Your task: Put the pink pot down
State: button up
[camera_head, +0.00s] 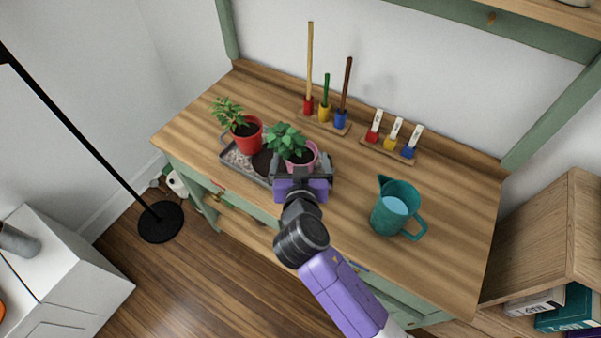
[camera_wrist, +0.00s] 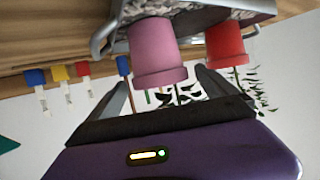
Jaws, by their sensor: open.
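The pink pot (camera_head: 311,151) holds a leafy green plant and stands upright at the right end of a grey tray (camera_head: 262,180) on the wooden bench. My gripper (camera_head: 301,168) is at the pot's near side, its fingers open and spread to either side of it. In the wrist view, which is upside down, the pink pot (camera_wrist: 157,48) shows between the two finger tips, with gaps on both sides. Its base meets the tray (camera_wrist: 112,25). My gripper and the leaves hide part of the pot in the head view.
A red pot (camera_head: 246,135) with a plant stands in the tray's left part, beside a dark round spot among pebbles. A teal jug (camera_head: 397,207) stands to the right. Coloured tool holders (camera_head: 325,118) and small labelled markers (camera_head: 391,139) line the back.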

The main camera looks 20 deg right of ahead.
jog(key=s+f+n+y, duration=0.1)
jog(key=s, duration=0.4)
jog(key=s+a+f+y, duration=0.1)
jog(key=s, duration=0.4)
jog(key=s+a+f+n+y, duration=0.1)
jog(key=s+f, duration=0.1)
jog(key=s, duration=0.3)
jog(key=shift+a+n, duration=0.15)
jog(key=shift+n, duration=0.15)
jog(key=s+n+y, duration=0.1)
jog(key=s+y, duration=0.1)
jog(key=s, duration=0.8)
jog(key=s+d+r+t, duration=0.2)
jog(key=s+d+r, duration=0.2)
jog(key=s+r, duration=0.7)
jog(key=s, duration=0.2)
jog(key=shift+s+d+r+n, duration=0.15)
jog(key=shift+s+r+n, duration=0.2)
jog(key=shift+r+n, duration=0.05)
